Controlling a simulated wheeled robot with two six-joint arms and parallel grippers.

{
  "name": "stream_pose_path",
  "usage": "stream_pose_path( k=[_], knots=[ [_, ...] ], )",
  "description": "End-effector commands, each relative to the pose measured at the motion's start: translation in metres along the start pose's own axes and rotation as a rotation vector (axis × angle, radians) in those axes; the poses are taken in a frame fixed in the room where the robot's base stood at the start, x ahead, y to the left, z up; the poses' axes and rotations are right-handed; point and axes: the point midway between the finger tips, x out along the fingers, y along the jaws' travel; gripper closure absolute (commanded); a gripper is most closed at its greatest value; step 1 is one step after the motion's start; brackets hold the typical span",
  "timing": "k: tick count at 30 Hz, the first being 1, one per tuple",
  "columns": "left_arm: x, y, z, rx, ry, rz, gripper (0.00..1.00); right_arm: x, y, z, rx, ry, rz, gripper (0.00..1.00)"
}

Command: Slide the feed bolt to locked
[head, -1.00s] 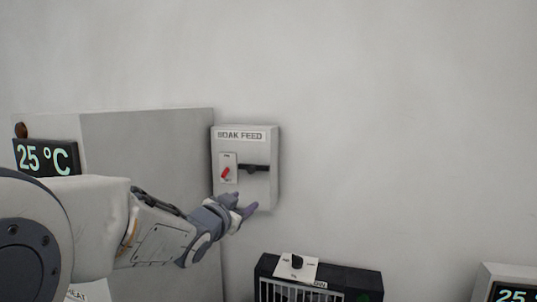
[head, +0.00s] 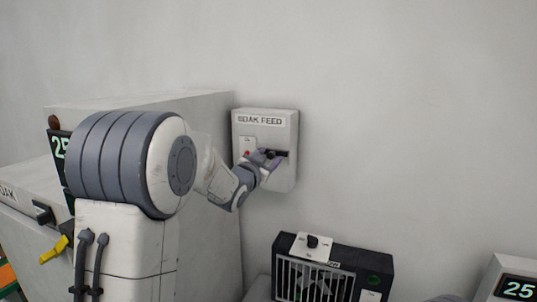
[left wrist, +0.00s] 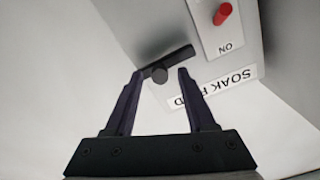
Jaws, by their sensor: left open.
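The SOAK FEED box (head: 280,179) is a pale box on the wall in the middle of the head view. Its feed bolt (head: 270,154) is a dark bar with a round knob; the bar (left wrist: 178,57) and knob (left wrist: 160,75) show upside down in the left wrist view. My left gripper (head: 269,163) is at the box front, by the bolt. In the left wrist view my left gripper (left wrist: 160,73) is open, with the knob between its fingertips. I cannot tell whether they touch it. My right gripper is not in view.
A red switch (left wrist: 222,13) on a white ON plate sits beside the bolt on the box. A large grey cabinet (head: 215,125) stands left of the box. A black grilled unit (head: 335,262) is below right. The wall to the right is bare.

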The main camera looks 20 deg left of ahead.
Motion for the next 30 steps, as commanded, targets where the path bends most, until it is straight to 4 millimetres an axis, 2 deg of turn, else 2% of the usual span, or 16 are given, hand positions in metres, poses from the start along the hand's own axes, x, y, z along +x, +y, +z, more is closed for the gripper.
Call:
stream_pose_path(
  k=[7, 11, 12, 30],
  knots=[
    [0.0007, 0.0002, 0.0003, 0.000, 0.000, 0.000, 0.45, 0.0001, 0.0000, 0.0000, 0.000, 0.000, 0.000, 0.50],
    [0.0006, 0.0001, 0.0004, 0.000, 0.000, 0.000, 0.94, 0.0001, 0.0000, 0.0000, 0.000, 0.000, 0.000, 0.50],
    [0.0005, 0.0001, 0.0004, 0.000, 0.000, 0.000, 1.00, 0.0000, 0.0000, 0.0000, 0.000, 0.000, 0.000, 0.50],
    [0.0003, 0.0002, 0.0007, 0.000, -0.001, 0.000, 1.00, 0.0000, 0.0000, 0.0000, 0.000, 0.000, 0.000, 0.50]
  ],
)
